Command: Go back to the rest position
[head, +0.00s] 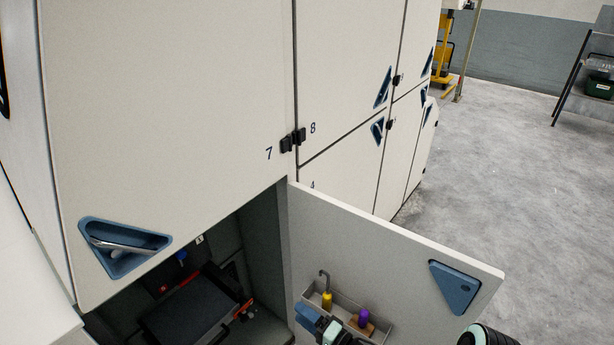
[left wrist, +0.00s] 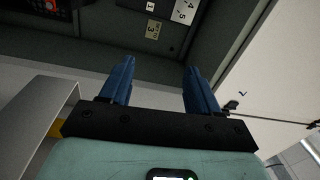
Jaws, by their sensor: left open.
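My left gripper (head: 309,314) is low in the head view, in front of the inner face of the open lower cabinet door (head: 400,246). Its blue fingers stand apart with nothing between them in the left wrist view (left wrist: 157,70). The gripper overlaps the front of a small door tray (head: 378,331) in the head view; I cannot tell whether they touch. The tray holds a yellow-handled tool (head: 327,300) and a purple-topped item (head: 363,318). My right gripper does not show.
The open compartment holds a dark box-like unit (head: 195,305) with red parts. Closed cream doors (head: 180,100) rise above, one with a recessed blue handle (head: 123,248). Grey floor (head: 510,160) is clear to the right, with a dark rack (head: 590,80) at the back.

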